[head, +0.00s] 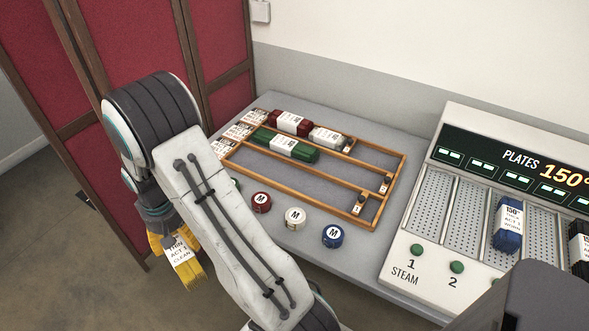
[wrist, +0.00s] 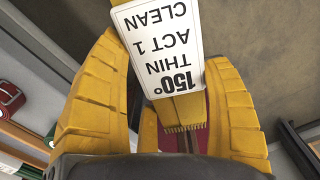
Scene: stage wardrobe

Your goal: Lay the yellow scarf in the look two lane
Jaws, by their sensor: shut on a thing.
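The yellow scarf (head: 193,274) hangs from my gripper (head: 172,245) at the left of the head view, in front of the red screen and clear of the table. In the wrist view the scarf (wrist: 186,110) sits between my two yellow ridged fingers, its fringe showing. Its white tag reads 150°, THIN, ACT 1, CLEAN. A wooden rack (head: 310,178) with lanes lies on the grey table to the right of my gripper. The front lane looks empty; the lane labels at its left end are too small to read.
A red roll (head: 289,122) and a pale roll (head: 328,138) lie in the back lane, a green roll (head: 290,147) in the middle. Several M-marked jars (head: 295,217) stand before the rack. A steam plate panel (head: 470,190) holds a blue roll (head: 508,230) at right.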

